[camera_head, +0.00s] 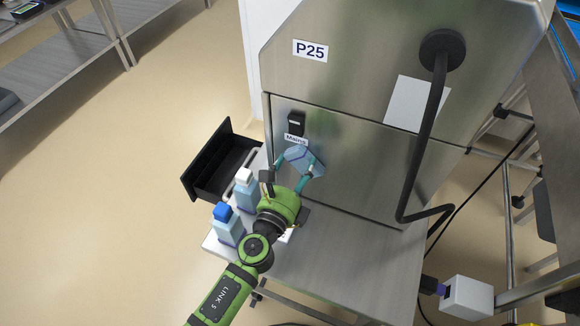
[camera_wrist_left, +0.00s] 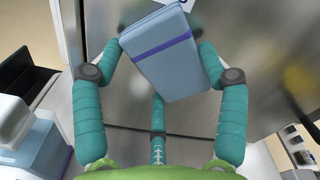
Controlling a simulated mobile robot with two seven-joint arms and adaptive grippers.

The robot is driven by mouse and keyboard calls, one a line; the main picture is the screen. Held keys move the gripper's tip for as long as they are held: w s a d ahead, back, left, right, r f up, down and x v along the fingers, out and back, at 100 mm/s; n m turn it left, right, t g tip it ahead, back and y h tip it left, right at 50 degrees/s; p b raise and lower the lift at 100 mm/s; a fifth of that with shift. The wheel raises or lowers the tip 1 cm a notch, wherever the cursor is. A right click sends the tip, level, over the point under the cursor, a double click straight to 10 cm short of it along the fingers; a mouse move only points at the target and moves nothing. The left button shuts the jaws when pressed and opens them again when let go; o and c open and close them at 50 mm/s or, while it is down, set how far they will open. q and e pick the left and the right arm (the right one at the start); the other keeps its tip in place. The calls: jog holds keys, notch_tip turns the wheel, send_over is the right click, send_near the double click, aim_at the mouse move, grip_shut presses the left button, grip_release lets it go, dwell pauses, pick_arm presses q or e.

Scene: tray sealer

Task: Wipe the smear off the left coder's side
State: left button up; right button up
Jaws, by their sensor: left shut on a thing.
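My left gripper (camera_head: 297,168) has teal fingers and is shut on a folded light-blue cloth (camera_head: 302,157) with a purple band. In the left wrist view the cloth (camera_wrist_left: 163,62) sits between the fingertips, in front of the steel machine front. I cannot tell whether it touches that panel. A pale box with a dark purple end (camera_head: 467,298) stands at the lower right in the head view, well away from the gripper; it may be a coder, but I cannot tell which. No smear is discernible. My right gripper is not in view.
The steel machine labelled P25 (camera_head: 345,160) rises behind the gripper, with a black bent arm (camera_head: 423,145) at its right. A blue-capped bottle (camera_head: 228,228) and a white-capped bottle (camera_head: 245,190) stand close left of my arm. A black open bin (camera_head: 212,165) lies beyond.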

pick_arm(q)
jog(key=shift+s+d+b, duration=0.15)
jog(key=shift+s+d, duration=0.2)
jog(key=shift+d, duration=0.5)
jog(key=shift+s+d+b, duration=0.1)
jog(key=shift+s+d, duration=0.2)
jog(key=shift+d, duration=0.5)
jog(key=shift+s+d+b, duration=0.15)
jog(key=shift+s+d, duration=0.2)
jog(key=shift+d, duration=0.5)
jog(key=shift+s+d+b, duration=0.2)
jog(key=shift+s+d, duration=0.15)
jog(key=shift+d, duration=0.5)
jog(key=shift+s+d+b, duration=0.2)
jog(key=shift+s+d, duration=0.15)
jog(key=shift+d, duration=0.45)
jog(key=shift+s+a, duration=0.1)
send_near(338, 171)
jog(key=shift+r, duration=0.1)
jog(key=shift+b+v, duration=0.4)
jog(key=shift+v, duration=1)
